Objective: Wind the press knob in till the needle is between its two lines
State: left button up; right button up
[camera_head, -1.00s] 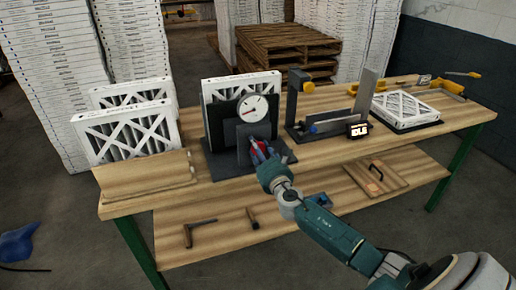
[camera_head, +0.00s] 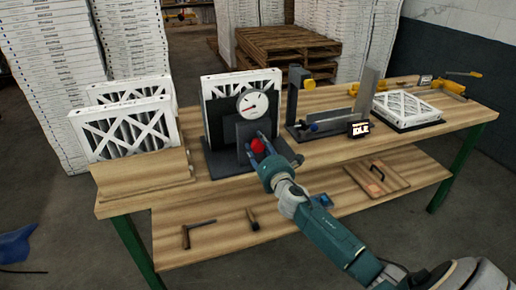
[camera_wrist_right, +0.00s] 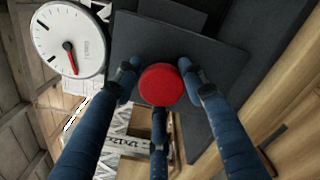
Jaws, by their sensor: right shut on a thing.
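The red press knob (camera_head: 258,146) sits on the front of a dark upright plate (camera_head: 243,130); the wrist view shows it as a round red disc (camera_wrist_right: 161,85). My right gripper (camera_head: 262,146) has its three blue fingers set around the knob's rim, shut on it; its fingers also show in the wrist view (camera_wrist_right: 159,88). A white round gauge (camera_head: 252,104) stands above the plate. In the wrist view, the gauge (camera_wrist_right: 68,35) has a red needle pointing toward the picture's bottom, with heavier black marks at its left; the needle looks outside them. My left gripper is not in view.
A white-framed filter (camera_head: 230,86) stands behind the gauge. More filters (camera_head: 130,130) stand at the left, and one lies flat (camera_head: 407,110) at the right. A fixture with a small display (camera_head: 359,129) is right of the press. Tools lie on the lower shelf (camera_head: 220,232).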

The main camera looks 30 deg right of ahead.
jog(key=m, duration=0.4)
jog(key=m+b, duration=0.1)
jog(key=m, duration=0.1)
jog(key=shift+d+r+m, duration=0.2)
jog(key=shift+d+m, duration=0.1)
jog(key=m, duration=0.6)
jog(key=shift+f, duration=0.2)
jog(key=m, duration=0.6)
jog(key=shift+s+a+f+m+p, duration=0.1)
jog(key=shift+f+m+p, duration=0.2)
jog(key=shift+p, duration=0.1)
jog(key=m, duration=0.4)
jog(key=shift+a+f+p, duration=0.1)
jog(key=shift+f+p, duration=0.1)
jog(key=shift+p, duration=0.2)
jog(key=shift+m, duration=0.3)
jog(key=shift+a+f, duration=0.1)
jog(key=shift+f, duration=0.15)
jog(key=o, duration=1.1)
jog(key=shift+r, duration=0.1)
